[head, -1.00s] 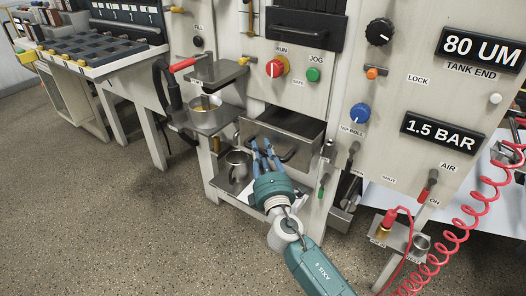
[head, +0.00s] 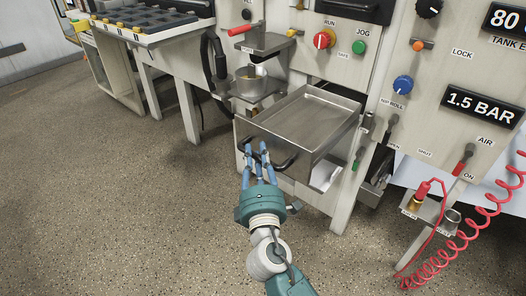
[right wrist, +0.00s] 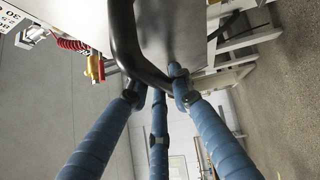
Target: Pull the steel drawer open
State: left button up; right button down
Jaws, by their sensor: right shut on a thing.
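The steel drawer (head: 305,118) stands pulled out of the machine front in the head view, and its inside looks empty. Its dark curved handle (head: 285,163) is on the front face. My right gripper (head: 257,155) is shut on this handle at its left part, with the blue fingers around the bar. In the right wrist view the fingers (right wrist: 155,85) close about the dark handle (right wrist: 128,45), and the drawer's steel front (right wrist: 172,30) is just beyond. My left gripper is not in view.
A coiled red air hose (head: 490,215) hangs at the right. The speckled floor (head: 130,220) in front is clear.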

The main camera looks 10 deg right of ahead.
jog(key=shift+f, duration=0.2)
jog(key=c, duration=1.8)
grip_release()
jog(key=shift+r, duration=0.1)
jog(key=s+a+f, duration=0.1)
jog(key=s, duration=1.1)
jog(key=shift+a+f, duration=0.2)
jog(key=shift+f, duration=0.1)
